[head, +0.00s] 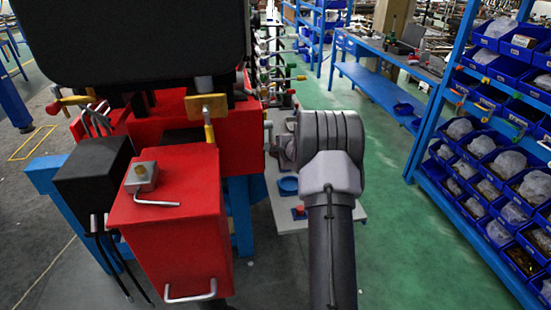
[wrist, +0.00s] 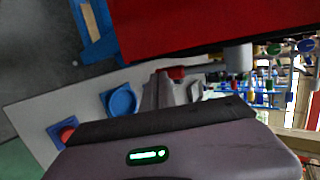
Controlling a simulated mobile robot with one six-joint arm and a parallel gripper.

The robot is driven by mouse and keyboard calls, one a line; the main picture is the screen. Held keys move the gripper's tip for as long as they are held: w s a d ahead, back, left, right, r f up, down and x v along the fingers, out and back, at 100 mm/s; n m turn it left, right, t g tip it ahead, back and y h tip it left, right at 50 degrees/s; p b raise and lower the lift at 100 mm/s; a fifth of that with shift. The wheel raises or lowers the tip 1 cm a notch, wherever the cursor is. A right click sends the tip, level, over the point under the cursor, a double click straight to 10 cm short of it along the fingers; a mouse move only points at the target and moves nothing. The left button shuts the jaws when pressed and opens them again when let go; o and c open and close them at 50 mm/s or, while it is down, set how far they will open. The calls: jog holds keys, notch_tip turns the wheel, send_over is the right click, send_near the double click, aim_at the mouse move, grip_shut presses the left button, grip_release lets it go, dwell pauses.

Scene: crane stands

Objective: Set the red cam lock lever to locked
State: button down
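A lever with a red tip (wrist: 177,73) and a grey rod (wrist: 207,68) reaches sideways from a grey round hub (wrist: 238,60) under the red body in the wrist view. I take it as the cam lock lever. My gripper (wrist: 172,88) has its grey fingers at the red tip, with the tip at or between the fingertips. I cannot tell whether they grip it. In the head view my gripper (head: 283,150) is beside the right side of the red machine body (head: 245,140), mostly hidden by my wrist. The lever's tip is not clear there.
A red box (head: 170,235) with a grey handle stands in front of the machine. A grey plate with a blue dish (head: 288,186) and a red button (head: 299,211) lies below my gripper. Blue shelves (head: 440,110) stand right. The green floor (head: 400,240) between is clear.

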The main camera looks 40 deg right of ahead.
jog(key=shift+d+b+x, duration=0.25)
jog(key=shift+b+x, duration=0.25)
jog(key=shift+x, duration=0.9)
jog(key=shift+r, duration=0.15)
